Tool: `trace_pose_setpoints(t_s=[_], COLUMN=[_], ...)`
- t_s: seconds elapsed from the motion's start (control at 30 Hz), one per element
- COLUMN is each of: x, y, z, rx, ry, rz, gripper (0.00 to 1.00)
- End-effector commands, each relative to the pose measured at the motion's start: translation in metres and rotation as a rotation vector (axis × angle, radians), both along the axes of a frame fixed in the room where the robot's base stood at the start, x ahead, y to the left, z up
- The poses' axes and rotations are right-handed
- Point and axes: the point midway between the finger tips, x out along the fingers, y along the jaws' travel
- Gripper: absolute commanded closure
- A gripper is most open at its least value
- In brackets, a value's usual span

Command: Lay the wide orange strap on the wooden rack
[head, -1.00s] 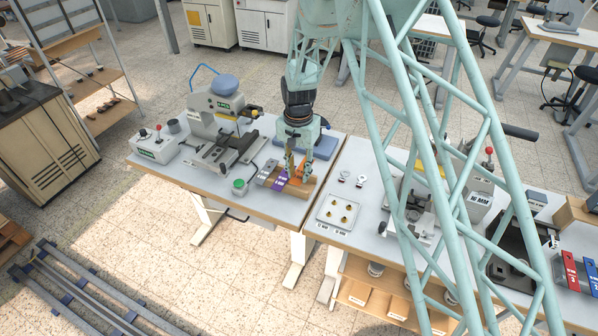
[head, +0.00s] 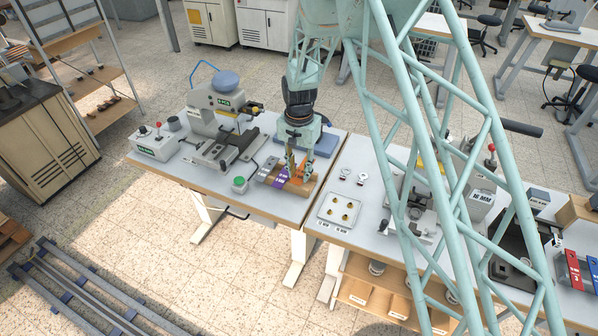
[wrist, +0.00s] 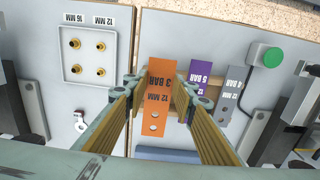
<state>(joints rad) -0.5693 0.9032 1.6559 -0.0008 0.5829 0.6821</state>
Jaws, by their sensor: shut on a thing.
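My gripper (wrist: 160,84) is shut on the wide orange strap (wrist: 157,98), marked 12 MM 3 BAR, with a finger at each long side. Two holes show at its near end. In the head view my gripper (head: 297,172) is low over the wooden rack (head: 304,188), and the strap is mostly hidden by the fingers. A purple strap (wrist: 201,72) and a grey strap (wrist: 230,92) lie side by side on the rack, right of the orange one in the wrist view. I cannot tell whether the orange strap touches the rack.
A pale tray with brass pieces (head: 340,210) stands on the bench right of the rack. A green button (head: 239,184) and a stamping press (head: 222,130) stand to the left. A blue pad (head: 322,146) lies behind.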

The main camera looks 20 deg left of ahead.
Motion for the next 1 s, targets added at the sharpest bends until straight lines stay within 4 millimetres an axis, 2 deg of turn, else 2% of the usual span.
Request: trace_pose_setpoints(t_s=[1.0], x=[0.000], y=[0.000], z=[-0.049], rx=[0.001], ry=[-0.001], rz=[0.000], gripper=[0.83])
